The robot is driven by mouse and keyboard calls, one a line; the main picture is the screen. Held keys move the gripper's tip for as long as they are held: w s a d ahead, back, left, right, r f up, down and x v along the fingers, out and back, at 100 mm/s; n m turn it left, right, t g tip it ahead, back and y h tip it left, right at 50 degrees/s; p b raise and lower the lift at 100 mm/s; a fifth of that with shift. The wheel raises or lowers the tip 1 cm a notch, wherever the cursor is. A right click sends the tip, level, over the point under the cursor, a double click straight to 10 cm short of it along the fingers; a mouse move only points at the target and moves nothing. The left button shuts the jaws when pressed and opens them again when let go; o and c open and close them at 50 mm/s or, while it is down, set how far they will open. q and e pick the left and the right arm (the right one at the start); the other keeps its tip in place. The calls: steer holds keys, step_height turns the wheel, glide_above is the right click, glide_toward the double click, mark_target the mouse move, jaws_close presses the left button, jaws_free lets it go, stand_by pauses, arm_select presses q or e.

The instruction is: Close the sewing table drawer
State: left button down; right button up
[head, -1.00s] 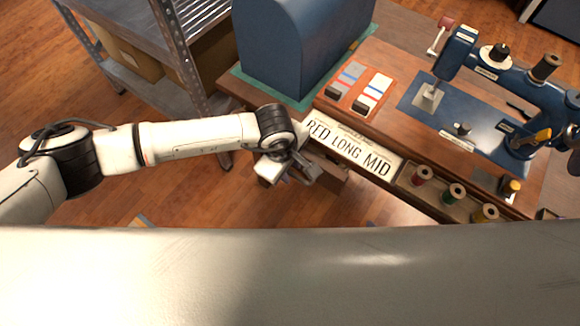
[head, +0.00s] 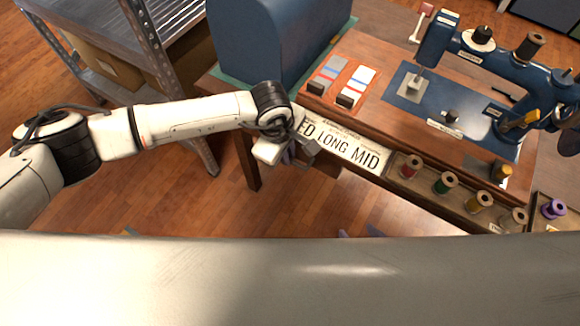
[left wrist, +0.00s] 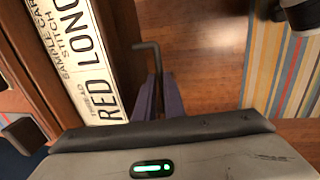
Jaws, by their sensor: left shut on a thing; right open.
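The wooden sewing table (head: 330,95) stands at the upper right in the head view. A white sample card (head: 345,148) reading "RED LONG MID" lies along its near edge. My left gripper (head: 298,155) is at that edge, just below the card's left end. In the left wrist view, the gripper's purple fingers (left wrist: 162,98) are shut around a grey bent metal bar (left wrist: 150,62), which looks like the drawer handle. The drawer itself is hidden below the tabletop and behind the gripper, so I cannot tell how far out it is.
A metal shelf (head: 165,65) is at the left. A striped rug (left wrist: 290,65) shows in the left wrist view. Bare floor (head: 200,200) lies below.

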arm_select(q)
steer(key=shift+s, duration=0.1)
steer(key=c, duration=1.8)
jaws_free()
steer(key=shift+c, duration=0.2)
steer(key=shift+r, duration=0.1)
step_height(320, 180, up, 10)
steer(key=s+a, duration=0.1)
steer(key=shift+s, duration=0.4)
steer(key=shift+a, duration=0.1)
